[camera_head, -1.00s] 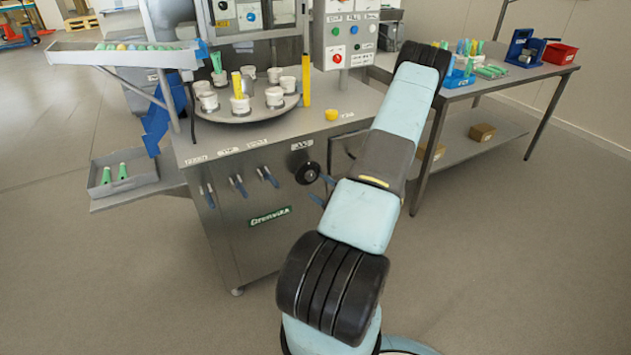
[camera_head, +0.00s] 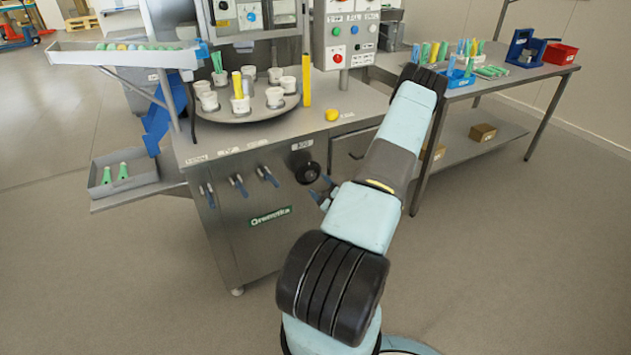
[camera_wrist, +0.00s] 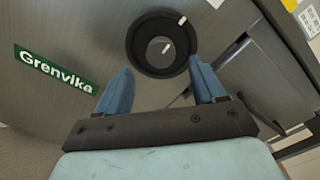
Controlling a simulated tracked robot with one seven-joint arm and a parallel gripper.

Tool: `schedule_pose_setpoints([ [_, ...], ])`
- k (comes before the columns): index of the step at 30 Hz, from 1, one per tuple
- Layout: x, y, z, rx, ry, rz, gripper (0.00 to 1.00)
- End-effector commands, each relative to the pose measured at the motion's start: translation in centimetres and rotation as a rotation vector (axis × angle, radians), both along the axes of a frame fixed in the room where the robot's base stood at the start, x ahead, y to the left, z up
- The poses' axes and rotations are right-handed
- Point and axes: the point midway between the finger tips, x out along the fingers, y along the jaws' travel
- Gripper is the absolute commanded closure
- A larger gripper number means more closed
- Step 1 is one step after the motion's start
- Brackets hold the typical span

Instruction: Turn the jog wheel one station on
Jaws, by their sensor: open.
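The jog wheel (camera_head: 308,172) is a round black knob on the grey front panel of the machine. In the wrist view the jog wheel (camera_wrist: 160,44) has a white mark near its upper right rim and a pale bar near its middle. My gripper (camera_wrist: 160,78) has two blue fingers, spread apart and empty, pointing at the lower part of the wheel. In the head view my gripper (camera_head: 322,190) is just below and right of the wheel, partly hidden by my arm. I cannot tell whether a finger touches the wheel.
Blue-handled levers (camera_head: 239,184) stick out of the panel left of the wheel. A turntable (camera_head: 240,117) with several white cups stands on the machine top, near a yellow cap (camera_head: 332,115). A side table (camera_head: 520,76) stands at the right. Floor in front is clear.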

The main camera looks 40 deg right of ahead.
Motion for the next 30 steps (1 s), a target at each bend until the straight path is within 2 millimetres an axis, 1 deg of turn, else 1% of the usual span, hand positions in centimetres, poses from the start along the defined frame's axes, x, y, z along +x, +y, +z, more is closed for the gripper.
schedule_pose_setpoints([
  [1, 0.9, -0.2, 0.0, -0.001, -0.002, 0.001, 0.31],
  [3, 1.9, -0.3, 0.1, 0.001, -0.002, 0.002, 0.31],
  [9, 3.7, -0.8, 0.0, 0.0, -0.001, 0.001, 0.31],
  [13, 4.2, -0.9, 0.0, 0.0, -0.001, 0.001, 0.31],
  [21, 4.3, -0.9, 0.0, 0.0, 0.0, 0.0, 0.31],
  [30, 4.2, -0.9, 0.0, 0.0, 0.0, 0.0, 0.6],
])
